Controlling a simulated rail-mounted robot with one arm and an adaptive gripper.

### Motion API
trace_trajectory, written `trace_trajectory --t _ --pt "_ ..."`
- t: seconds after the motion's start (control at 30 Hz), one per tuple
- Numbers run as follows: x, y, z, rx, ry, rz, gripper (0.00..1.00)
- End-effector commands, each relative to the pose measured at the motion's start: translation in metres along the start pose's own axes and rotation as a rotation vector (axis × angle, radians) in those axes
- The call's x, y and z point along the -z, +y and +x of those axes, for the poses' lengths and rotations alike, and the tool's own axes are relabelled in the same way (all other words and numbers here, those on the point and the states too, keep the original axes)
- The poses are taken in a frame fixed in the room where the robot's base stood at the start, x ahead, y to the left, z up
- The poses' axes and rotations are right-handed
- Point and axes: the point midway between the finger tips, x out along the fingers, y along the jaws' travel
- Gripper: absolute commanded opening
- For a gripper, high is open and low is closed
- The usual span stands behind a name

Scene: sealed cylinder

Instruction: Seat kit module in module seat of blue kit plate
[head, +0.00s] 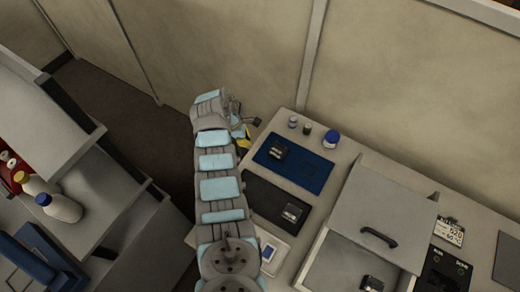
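The blue kit plate (311,176) lies flat on the bench at centre. A small dark module (279,153) rests on its left part; I cannot tell whether it sits in a seat. A second dark module (292,212) with a pale top lies on a black mat (263,205) in front of the plate. A third dark block (371,283) is in the open box at the lower right. My gripper (252,122) is left of the blue plate, beyond the bench's left edge. A yellow and black piece (243,138) shows beside it; its fingers are too small to read.
Small jars (293,121) and a blue-lidded jar (332,139) stand behind the plate. A grey box (331,262) with a raised, handled panel (385,215) stands at right. A white tray (273,242) is in front. Bottles (61,207) stand on a shelf at left.

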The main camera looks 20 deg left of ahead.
Motion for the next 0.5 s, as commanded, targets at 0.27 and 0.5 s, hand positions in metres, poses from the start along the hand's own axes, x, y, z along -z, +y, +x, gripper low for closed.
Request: trace_trajectory --t 0.27,0.5 --pt "0.0 -0.001 0.018 0.005 -0.001 -0.002 0.0" --pt "0.001 -0.001 0.04 0.004 -0.001 -0.002 0.0"
